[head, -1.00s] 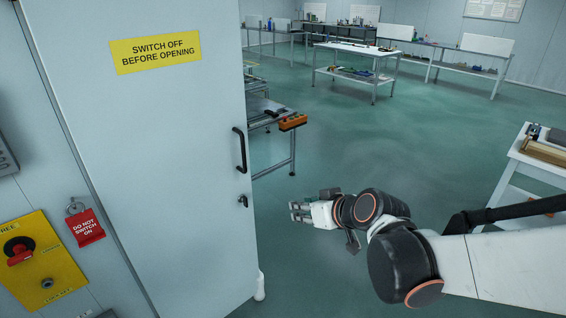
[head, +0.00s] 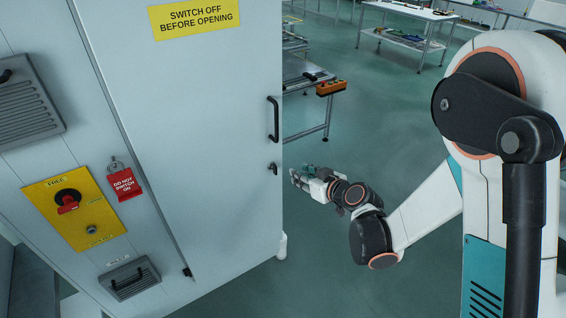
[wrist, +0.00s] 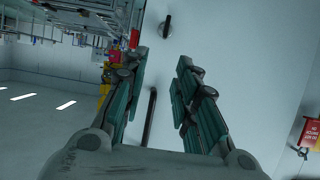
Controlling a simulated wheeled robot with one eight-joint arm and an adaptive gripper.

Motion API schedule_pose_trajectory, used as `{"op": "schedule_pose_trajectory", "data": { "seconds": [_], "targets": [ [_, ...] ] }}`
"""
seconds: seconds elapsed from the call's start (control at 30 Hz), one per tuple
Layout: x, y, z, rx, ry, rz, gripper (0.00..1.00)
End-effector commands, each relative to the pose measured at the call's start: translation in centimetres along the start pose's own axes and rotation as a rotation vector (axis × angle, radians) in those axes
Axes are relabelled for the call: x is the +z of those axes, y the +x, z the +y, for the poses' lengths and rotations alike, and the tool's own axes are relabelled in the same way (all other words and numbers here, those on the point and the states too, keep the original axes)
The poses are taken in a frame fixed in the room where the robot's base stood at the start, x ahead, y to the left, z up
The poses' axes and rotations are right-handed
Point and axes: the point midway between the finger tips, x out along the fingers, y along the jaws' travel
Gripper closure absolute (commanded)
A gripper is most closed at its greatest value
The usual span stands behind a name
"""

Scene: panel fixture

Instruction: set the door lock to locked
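The tall pale door (head: 200,130) appears closed. A small dark turn knob (head: 273,168) sits below its black bar handle (head: 273,119). A yellow plate (head: 105,233) left of the door carries a red rotary handle (head: 68,205) under the word FREE; its lower label is too small to read. My gripper (head: 297,181) is just right of the door edge, near the small knob's height. In the wrist view my gripper (wrist: 156,72) is open and empty. The knob (wrist: 166,26) shows beyond the fingertips, apart from them, and the bar handle (wrist: 151,115) shows between the fingers.
A red "do not switch on" tag (head: 124,184) hangs beside the yellow plate. Vent grilles with handles (head: 22,100) are on the left panel. A bench with an orange button box (head: 331,88) stands behind the door edge. Open floor lies right of the door.

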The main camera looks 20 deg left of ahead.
Motion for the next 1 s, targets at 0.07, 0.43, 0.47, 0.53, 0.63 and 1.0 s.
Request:
{"op": "schedule_pose_trajectory", "data": {
  "seconds": [0.07, 0.43, 0.47, 0.53, 0.63, 1.0],
  "targets": [
    [0.4, 0.9, -0.5, -0.011, -0.012, 0.011, 0.72],
    [1.0, 4.0, -1.0, -0.021, -0.026, 0.021, 0.72],
    [1.0, 4.5, -1.1, -0.021, -0.025, 0.021, 0.72],
    [0.9, 5.9, -1.1, -0.022, -0.025, 0.021, 0.72],
    [0.9, 7.8, -1.1, -0.020, -0.025, 0.021, 0.72],
    [0.7, 14.0, -1.2, -0.020, -0.024, 0.022, 0.72]
  ]
}}
